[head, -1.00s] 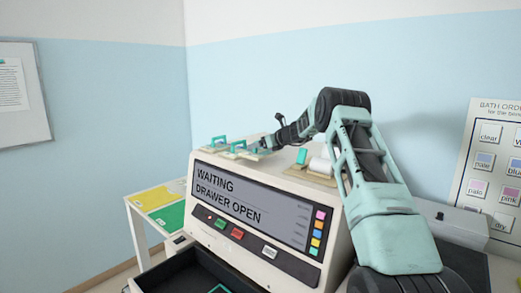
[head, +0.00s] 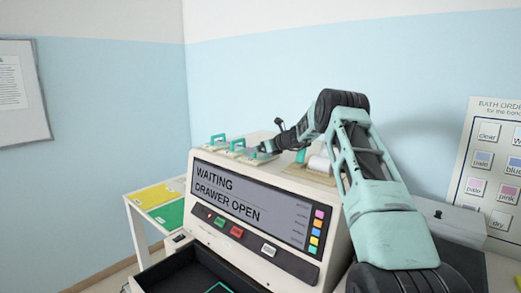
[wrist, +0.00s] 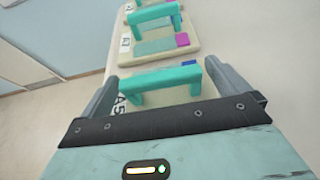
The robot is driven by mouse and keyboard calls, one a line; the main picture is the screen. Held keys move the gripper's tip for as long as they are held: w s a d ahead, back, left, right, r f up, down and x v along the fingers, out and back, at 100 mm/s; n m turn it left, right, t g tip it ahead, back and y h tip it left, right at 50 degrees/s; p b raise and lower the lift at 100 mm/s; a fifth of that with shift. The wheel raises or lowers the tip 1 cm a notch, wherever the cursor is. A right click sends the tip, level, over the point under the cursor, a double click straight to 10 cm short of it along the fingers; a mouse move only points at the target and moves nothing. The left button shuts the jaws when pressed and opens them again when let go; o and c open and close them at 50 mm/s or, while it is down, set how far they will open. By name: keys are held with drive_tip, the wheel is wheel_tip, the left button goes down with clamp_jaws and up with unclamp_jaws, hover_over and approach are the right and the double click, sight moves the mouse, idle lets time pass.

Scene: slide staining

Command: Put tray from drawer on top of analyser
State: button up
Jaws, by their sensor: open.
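The analyser (head: 245,235) is a cream machine whose screen reads "WAITING DRAWER OPEN". Its dark drawer (head: 185,272) is open at the bottom edge of the head view, with a green outline of something inside, mostly cut off. Several small trays with green handles stand in a row on the analyser's top, at its left end. In the wrist view my gripper (wrist: 160,72) is open, with one finger on each side of the nearest tray's green handle (wrist: 160,80). Another tray (wrist: 160,45) with a magenta corner lies just beyond. In the head view my gripper (head: 262,150) is small and partly hidden.
A white side table with yellow (head: 160,195) and green (head: 170,213) mats stands at left. A beige board with a white roll (head: 319,165) is on the analyser's top to the right. A bath order chart (head: 490,160) is at right, with a grey box (head: 445,217) below it.

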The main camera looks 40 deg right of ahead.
drive_tip(key=b+v, duration=0.4)
drive_tip(key=v, duration=0.7)
drive_tip(key=shift+s+r, duration=0.1)
drive_tip(key=shift+s, duration=0.3)
